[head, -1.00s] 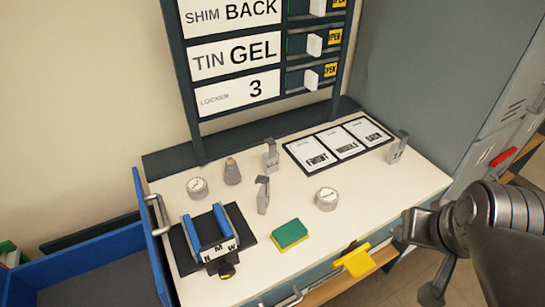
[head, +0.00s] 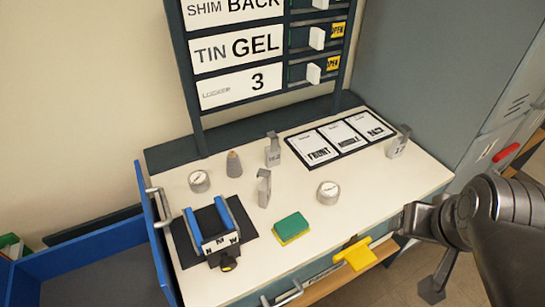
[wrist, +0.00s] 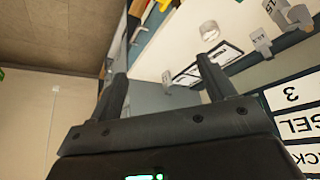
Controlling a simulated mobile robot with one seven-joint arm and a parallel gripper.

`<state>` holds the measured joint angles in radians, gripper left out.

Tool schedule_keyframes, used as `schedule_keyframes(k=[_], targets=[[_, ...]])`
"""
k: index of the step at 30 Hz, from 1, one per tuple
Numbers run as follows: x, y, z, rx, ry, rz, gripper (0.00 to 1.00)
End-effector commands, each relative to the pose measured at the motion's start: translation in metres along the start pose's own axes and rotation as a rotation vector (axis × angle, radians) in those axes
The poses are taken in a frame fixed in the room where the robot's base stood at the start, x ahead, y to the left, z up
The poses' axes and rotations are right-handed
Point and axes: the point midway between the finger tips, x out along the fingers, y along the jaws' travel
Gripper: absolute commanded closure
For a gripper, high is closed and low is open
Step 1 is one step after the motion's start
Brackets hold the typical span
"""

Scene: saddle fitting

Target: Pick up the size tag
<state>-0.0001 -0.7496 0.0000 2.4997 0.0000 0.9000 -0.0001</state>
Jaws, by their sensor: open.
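Three small grey upright pieces with printed numbers look like size tags; I cannot tell which one is meant. One tag (head: 264,189) stands mid-table, another (head: 272,150) behind it, and a third (head: 398,143) at the right by the card board. In the wrist view, tags show beyond my fingers: one (wrist: 261,42) at the right, one (wrist: 297,16) near the right edge, and one (wrist: 167,78) between the fingertips, at a distance. My gripper (wrist: 165,66) is open and empty. In the head view it is at the right, off the table's front right side.
A card board (head: 340,138) lies at the back right. Two round gauges (head: 328,192) (head: 199,181), a grey cone (head: 233,164), a green-yellow sponge (head: 291,228) and a blue-railed fixture (head: 212,230) occupy the table. A labelled rack (head: 240,60) stands behind. A yellow piece (head: 356,254) projects at the front.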

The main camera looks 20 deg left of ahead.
Motion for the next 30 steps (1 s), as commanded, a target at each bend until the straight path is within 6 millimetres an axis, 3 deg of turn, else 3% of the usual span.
schedule_keyframes(k=[5,14,21,30], targets=[[0.002,-0.007,-0.019,-0.034,-0.008,-0.007,0.25],[0.028,-0.051,-0.105,-0.194,-0.033,-0.051,0.25],[0.068,-0.106,-0.169,-0.329,-0.05,-0.102,0.25],[0.138,-0.192,-0.225,-0.489,-0.071,-0.182,0.25]])
